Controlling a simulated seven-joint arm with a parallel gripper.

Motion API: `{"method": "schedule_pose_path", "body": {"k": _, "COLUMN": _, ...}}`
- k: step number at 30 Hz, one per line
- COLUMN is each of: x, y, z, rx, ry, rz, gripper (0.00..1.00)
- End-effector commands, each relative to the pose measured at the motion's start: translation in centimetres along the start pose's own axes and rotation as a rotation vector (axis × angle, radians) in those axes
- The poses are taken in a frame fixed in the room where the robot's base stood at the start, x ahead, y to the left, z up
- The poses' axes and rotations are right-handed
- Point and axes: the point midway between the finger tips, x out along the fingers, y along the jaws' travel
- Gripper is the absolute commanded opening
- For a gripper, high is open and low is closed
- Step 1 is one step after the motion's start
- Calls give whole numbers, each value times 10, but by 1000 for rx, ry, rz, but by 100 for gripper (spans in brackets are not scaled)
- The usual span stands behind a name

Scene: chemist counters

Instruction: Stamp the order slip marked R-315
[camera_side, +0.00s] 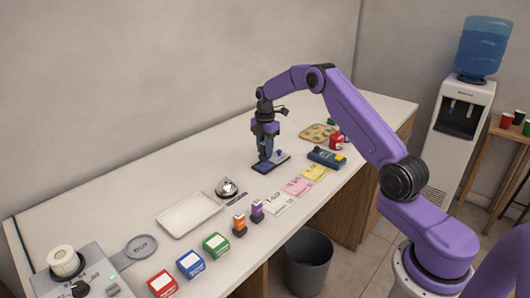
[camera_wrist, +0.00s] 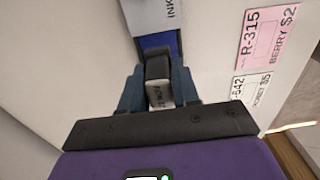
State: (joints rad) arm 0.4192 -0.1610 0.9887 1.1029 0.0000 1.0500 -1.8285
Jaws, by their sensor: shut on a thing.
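My gripper (camera_side: 266,157) is shut on a stamp (camera_wrist: 158,75) with a dark top and a small pale label. The gripper points down over an open ink pad (camera_side: 284,157), whose blue surface (camera_wrist: 160,42) and grey lid marked INK (camera_wrist: 150,12) show in the wrist view. The stamp is at or just above the pad; whether it touches is hidden. The pink order slip marked R-315 BERRY $2 (camera_wrist: 266,38) lies flat to the right of the gripper in the wrist view. In the side view the pink slip (camera_side: 298,186) lies between a white and a yellow slip.
The white slip (camera_side: 279,204) and yellow slip (camera_side: 316,172) flank the pink one. An orange stamp (camera_side: 239,226) and purple stamp (camera_side: 257,211) stand nearby, with an empty white tray (camera_side: 188,214) and a bell (camera_side: 226,188). A dark blue device (camera_side: 326,157) lies beyond the slips.

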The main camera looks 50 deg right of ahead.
Motion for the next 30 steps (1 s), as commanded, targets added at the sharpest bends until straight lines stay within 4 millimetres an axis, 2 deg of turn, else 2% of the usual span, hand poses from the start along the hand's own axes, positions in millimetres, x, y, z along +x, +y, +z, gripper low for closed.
{"method": "schedule_pose_path", "body": {"k": 18, "x": -40, "y": 0, "z": 0, "rx": -1, "ry": -1, "rz": 2, "gripper": 11}}
{"method": "schedule_pose_path", "body": {"k": 30, "x": -42, "y": -1, "z": 0, "rx": 0, "ry": 0, "rz": 1, "gripper": 11}}
